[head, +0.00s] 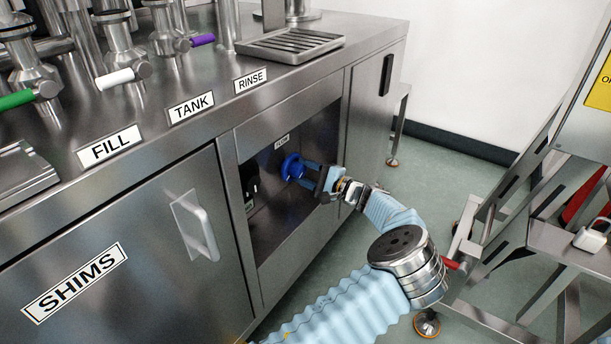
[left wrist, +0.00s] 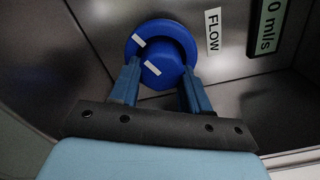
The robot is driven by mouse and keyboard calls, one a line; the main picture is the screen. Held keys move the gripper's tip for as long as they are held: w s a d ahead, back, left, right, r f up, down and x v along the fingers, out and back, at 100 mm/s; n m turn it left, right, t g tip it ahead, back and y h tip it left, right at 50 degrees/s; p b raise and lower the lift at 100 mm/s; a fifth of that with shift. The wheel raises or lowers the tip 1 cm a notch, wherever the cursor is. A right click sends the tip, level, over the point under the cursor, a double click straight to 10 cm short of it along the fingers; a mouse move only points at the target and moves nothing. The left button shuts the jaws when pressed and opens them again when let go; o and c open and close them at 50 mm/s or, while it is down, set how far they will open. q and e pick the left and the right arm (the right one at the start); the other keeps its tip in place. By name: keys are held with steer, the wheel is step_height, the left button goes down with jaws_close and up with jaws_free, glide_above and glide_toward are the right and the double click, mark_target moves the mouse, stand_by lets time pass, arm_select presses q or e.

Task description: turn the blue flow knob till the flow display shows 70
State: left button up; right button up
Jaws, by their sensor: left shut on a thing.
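The blue flow knob (head: 292,167) is inside the open recess in the front of the steel cabinet. In the left wrist view the knob (left wrist: 160,55) has a white mark on its grip and another on its round base, a little apart. My left gripper (head: 307,173) reaches into the recess, and its blue fingers (left wrist: 160,88) are shut on the knob's grip, one on each side. The flow display (left wrist: 270,28) is cut off by the picture edge; "0 ml/s" shows, and any digits before it are out of view. My right gripper is not in view.
A FLOW label (left wrist: 213,33) is beside the knob. A SHIMS door with a handle (head: 195,225) is left of the recess. A metal frame with a padlock (head: 591,236) stands at the right.

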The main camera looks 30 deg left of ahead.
arm_select(q)
steer(key=shift+n, duration=0.3)
steer(key=o, duration=1.1)
steer(key=shift+c, duration=0.2)
steer(key=s+d+p, duration=0.1)
steer(key=d, duration=1.2)
steer(key=shift+d, duration=0.4)
steer(key=shift+s, duration=0.1)
